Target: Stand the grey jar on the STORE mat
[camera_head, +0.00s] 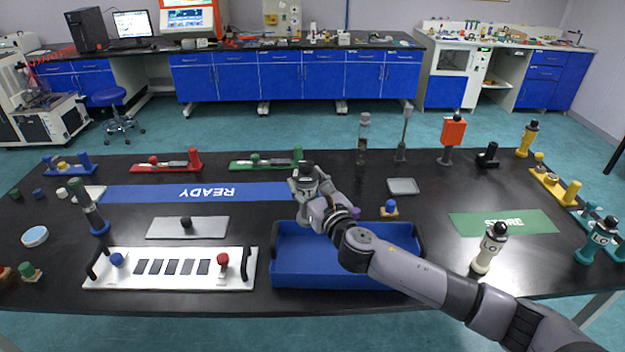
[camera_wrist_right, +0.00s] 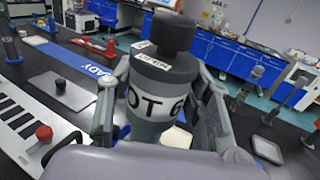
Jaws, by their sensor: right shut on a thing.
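My right gripper (camera_head: 306,185) is shut on the grey jar (camera_head: 307,168) near the middle of the table, by the right end of the blue READY mat and the back edge of the blue crate. In the right wrist view the jar (camera_wrist_right: 165,75) is upright or nearly so between the fingers. It has a dark knobbed lid and a white band reading "OT 6", partly covered. I cannot tell whether its base touches anything. The green STORE mat (camera_head: 530,221) lies at the right of the table, apart from the jar. My left gripper is not in view.
A cream jar (camera_head: 487,254) stands at the STORE mat's front edge. Most of the mat is clear.

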